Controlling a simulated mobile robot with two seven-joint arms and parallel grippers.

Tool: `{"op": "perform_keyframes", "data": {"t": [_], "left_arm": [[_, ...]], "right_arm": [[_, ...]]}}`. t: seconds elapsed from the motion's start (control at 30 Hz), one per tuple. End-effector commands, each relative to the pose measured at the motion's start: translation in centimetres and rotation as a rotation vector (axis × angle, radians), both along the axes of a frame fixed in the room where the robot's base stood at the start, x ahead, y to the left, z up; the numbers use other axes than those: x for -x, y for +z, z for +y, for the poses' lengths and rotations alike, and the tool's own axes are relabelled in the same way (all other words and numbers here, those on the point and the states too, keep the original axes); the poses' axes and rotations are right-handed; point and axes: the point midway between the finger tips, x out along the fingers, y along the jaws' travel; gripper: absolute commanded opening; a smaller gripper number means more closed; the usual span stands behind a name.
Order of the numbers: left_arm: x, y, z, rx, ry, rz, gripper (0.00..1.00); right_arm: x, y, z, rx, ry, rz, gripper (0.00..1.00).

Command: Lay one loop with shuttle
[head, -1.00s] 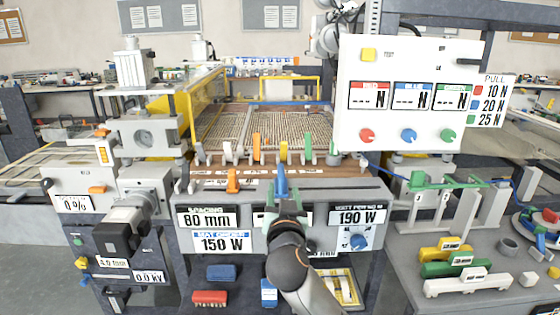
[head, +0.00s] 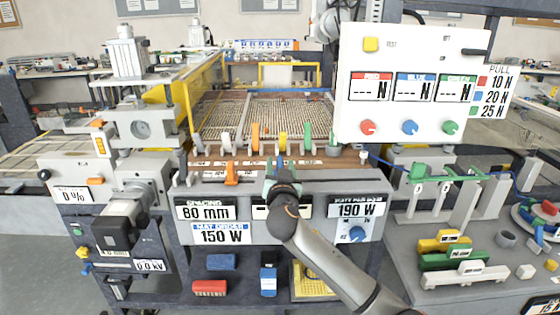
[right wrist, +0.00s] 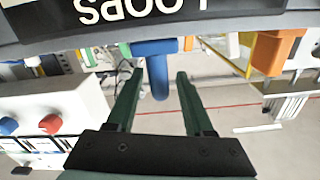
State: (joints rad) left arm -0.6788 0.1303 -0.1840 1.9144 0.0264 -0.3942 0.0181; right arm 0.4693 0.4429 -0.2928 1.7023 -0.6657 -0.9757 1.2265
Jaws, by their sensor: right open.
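My right gripper (head: 281,168) is at the top edge of the grey front panel (head: 180,225), below the row of coloured hooks. In the right wrist view, its two dark green fingers (right wrist: 158,78) are spread apart. A blue rounded piece (right wrist: 159,82) hangs between them, with a gap on each side. I cannot tell whether this is the shuttle. In the head view my gripper mostly hides it. An orange piece (head: 231,174) sits to the left on the panel's top; it also shows in the right wrist view (right wrist: 272,52). My left gripper is not in view.
Behind the hooks lies the stranded bed (head: 240,112) between yellow rails. A white box with displays (head: 408,92) stands close at the right. Red (head: 209,287) and blue (head: 268,283) blocks lie below the panel. Coloured bars (head: 465,275) lie on the right table.

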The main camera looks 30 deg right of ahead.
Motion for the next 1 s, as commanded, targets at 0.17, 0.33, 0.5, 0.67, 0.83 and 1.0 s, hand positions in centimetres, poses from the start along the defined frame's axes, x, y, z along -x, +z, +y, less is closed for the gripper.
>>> {"op": "perform_keyframes", "data": {"t": [0.17, 0.33, 0.5, 0.67, 0.83, 1.0], "left_arm": [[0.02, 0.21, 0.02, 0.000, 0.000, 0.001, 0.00], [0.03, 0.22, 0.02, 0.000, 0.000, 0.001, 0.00], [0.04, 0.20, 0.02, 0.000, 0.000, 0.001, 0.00], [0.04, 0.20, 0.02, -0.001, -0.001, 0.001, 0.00], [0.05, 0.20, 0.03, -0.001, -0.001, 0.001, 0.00], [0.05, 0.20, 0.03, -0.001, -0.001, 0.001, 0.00]], "right_arm": [[-1.10, 0.03, -0.63, 0.001, 0.001, 0.000, 0.52], [-1.35, -0.01, -0.78, -0.001, 0.001, -0.001, 0.52], [-1.33, -0.02, -0.77, -0.001, 0.001, -0.001, 0.52], [-1.32, -0.03, -0.77, 0.000, 0.001, 0.001, 0.35], [-1.31, -0.04, -0.77, 0.000, 0.001, 0.001, 0.16], [-1.31, -0.03, -0.75, 0.000, 0.001, 0.001, 0.00]]}}
